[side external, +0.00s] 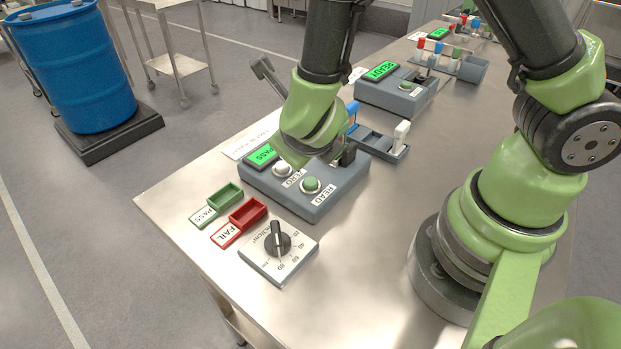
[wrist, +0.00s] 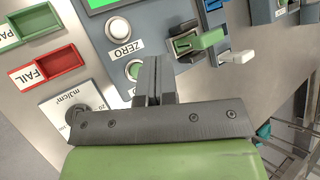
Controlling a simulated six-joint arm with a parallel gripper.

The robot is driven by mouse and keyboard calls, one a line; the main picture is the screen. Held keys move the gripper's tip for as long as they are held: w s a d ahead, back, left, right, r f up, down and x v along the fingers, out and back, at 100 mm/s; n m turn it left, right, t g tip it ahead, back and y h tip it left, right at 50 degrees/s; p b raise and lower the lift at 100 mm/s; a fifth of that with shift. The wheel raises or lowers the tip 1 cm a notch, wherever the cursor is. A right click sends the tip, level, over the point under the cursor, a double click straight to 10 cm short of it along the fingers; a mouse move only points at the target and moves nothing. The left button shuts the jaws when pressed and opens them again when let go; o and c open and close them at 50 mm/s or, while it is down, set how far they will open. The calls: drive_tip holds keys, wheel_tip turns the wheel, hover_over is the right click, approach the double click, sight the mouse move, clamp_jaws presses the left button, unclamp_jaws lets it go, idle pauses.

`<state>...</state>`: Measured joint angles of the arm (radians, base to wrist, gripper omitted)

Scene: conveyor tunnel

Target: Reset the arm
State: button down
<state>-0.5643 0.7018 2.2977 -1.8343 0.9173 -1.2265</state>
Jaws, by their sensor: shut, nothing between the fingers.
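My gripper (wrist: 154,64) is shut and empty in the wrist view. Its two dark fingers lie side by side and overlap the grey meter box in the picture. They partly cover the green READ button (wrist: 134,71). I cannot tell the gap between fingers and box. In the side view my green wrist hangs over the meter box (side external: 327,205), and the fingers cannot be made out clearly. The box's display (side external: 262,155) is lit green with PASS. A green-ended piece (wrist: 200,40) sits at the dark slot (wrist: 184,47) on the box.
A green PASS tray (side external: 226,197), a red FAIL tray (side external: 249,212) and a dial block (side external: 278,262) stand left and in front. A rack with a white piece (side external: 401,135) lies behind the box. A second meter (side external: 395,98) stands further back. The front table is clear.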

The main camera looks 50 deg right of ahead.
drive_tip(key=s+d+r+m+g, duration=0.1)
drive_tip(key=s+d+r+m, duration=0.15)
drive_tip(key=m, duration=0.35)
drive_tip(key=s+d+r+m+g+y, duration=0.1)
drive_tip(key=s+r+m, duration=0.1)
drive_tip(key=r+m, duration=0.35)
drive_tip(key=s+d+r+m+g, duration=0.1)
drive_tip(key=s+d+r+m, duration=0.1)
drive_tip(key=m, duration=0.6)
drive_tip(key=s+a+r+m+t+y, duration=0.2)
drive_tip(key=s+r+m+y, duration=0.1)
drive_tip(key=m, duration=0.7)
drive_tip(key=s+a+r+m+t+y, duration=0.2)
drive_tip(key=s+r+m+y, duration=0.2)
drive_tip(key=m, duration=0.6)
wheel_tip(320, 180, up, 2)
drive_tip(key=shift+a+r+y, duration=0.1)
drive_tip(key=shift+a+y, duration=0.15)
drive_tip(key=shift+y, duration=0.15)
drive_tip(key=shift+s, duration=0.1)
